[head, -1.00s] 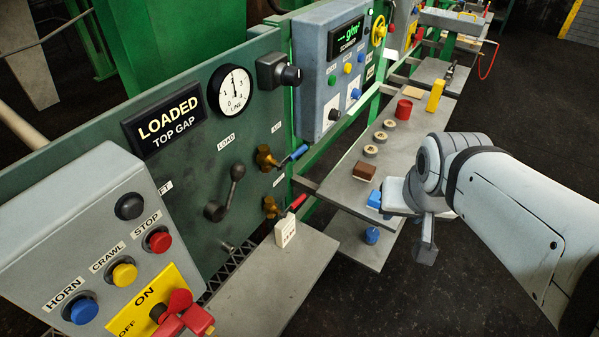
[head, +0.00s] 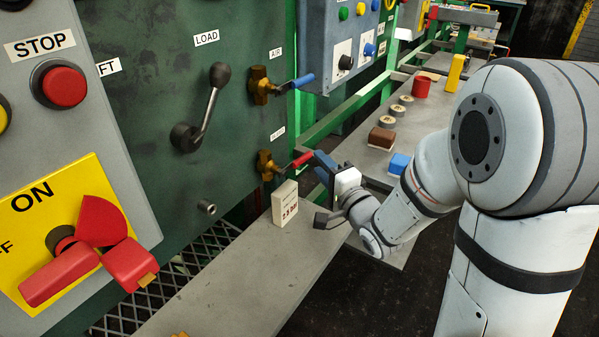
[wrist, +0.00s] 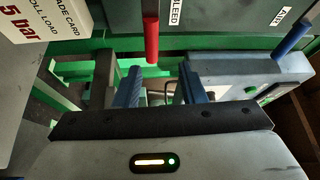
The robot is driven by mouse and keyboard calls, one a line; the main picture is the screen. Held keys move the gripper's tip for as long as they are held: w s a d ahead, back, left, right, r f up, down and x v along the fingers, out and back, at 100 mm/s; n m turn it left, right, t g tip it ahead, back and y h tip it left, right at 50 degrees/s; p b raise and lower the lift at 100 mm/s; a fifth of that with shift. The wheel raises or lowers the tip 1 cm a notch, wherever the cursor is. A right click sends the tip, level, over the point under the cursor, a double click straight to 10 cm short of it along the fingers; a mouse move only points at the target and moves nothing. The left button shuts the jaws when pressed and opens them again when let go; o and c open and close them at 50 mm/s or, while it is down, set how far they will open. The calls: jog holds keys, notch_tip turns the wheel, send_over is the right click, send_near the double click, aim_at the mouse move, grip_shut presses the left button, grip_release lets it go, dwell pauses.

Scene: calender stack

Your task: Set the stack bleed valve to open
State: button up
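The bleed valve is a brass valve (head: 266,166) with a red lever (head: 299,160), low on the green panel under a small label. The lever points outward to the right. In the wrist view the red lever (wrist: 151,32) comes down from the top beside the BLEED label (wrist: 175,14). My gripper (head: 320,163) is close to the lever's tip. In the wrist view its two blue fingers (wrist: 159,82) are apart with nothing held between them. The lever's end is just beyond the fingertips, nearer the left finger; contact is not visible.
The air valve's blue lever (head: 302,81) is above the red one and also shows in the wrist view (wrist: 292,38). A white grade card block (head: 287,208) stands on the grey shelf (head: 235,285) near my gripper. The load lever (head: 205,108) is left.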

jog(key=w+a+y+b, duration=0.1)
jog(key=w+a, duration=0.4)
jog(key=a, duration=0.1)
jog(key=shift+f+m+y, duration=0.15)
jog(key=shift+m+y, duration=0.25)
jog(key=shift+w, duration=0.1)
jog(key=shift+c, duration=0.4)
grip_shut()
